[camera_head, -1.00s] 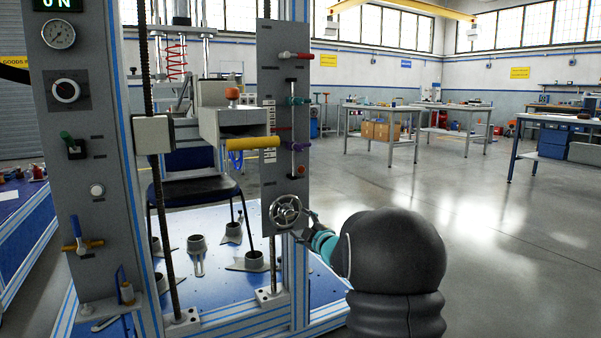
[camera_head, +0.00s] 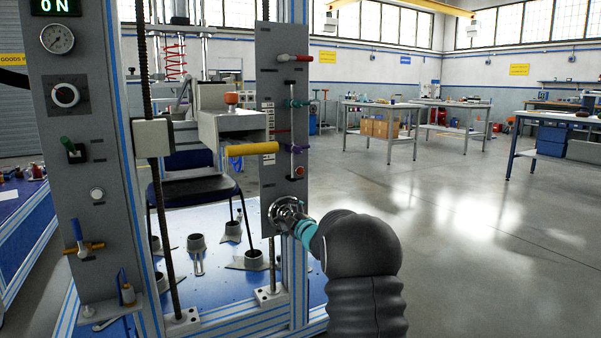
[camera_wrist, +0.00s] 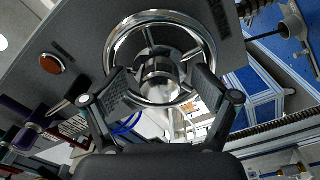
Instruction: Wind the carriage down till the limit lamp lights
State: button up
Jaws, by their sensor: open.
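A chrome spoked handwheel (camera_wrist: 150,18) on the grey control panel (camera_head: 271,110) fills the upper middle of the wrist view. My gripper (camera_wrist: 160,86) is open, its two fingers apart on either side of the hub and close to the rim; contact cannot be told. In the head view my gripper (camera_head: 297,219) covers much of the handwheel. The carriage (camera_head: 225,122), a grey box with a yellow bar (camera_head: 250,149), hangs above the chair (camera_head: 195,190). A small round orange lamp (camera_head: 299,171) sits above the wheel; it also shows in the wrist view (camera_wrist: 51,63). Whether it is lit is unclear.
Levers and a vertical rod are on the panel above the wheel. A left column (camera_head: 85,190) carries a gauge (camera_head: 58,39), a knob (camera_head: 66,95) and a green "ON" display (camera_head: 55,7). Workbenches (camera_head: 388,106) stand behind at right. The floor (camera_head: 460,240) to the right is open.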

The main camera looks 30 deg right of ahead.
dwell(0.3)
jog(key=s+b, duration=0.2)
jog(key=s, duration=0.3)
jog(key=shift+s, duration=0.2)
jog(key=m+p, duration=0.2)
jog(key=m, duration=0.1)
dwell(0.4)
jog(key=shift+m, duration=0.3)
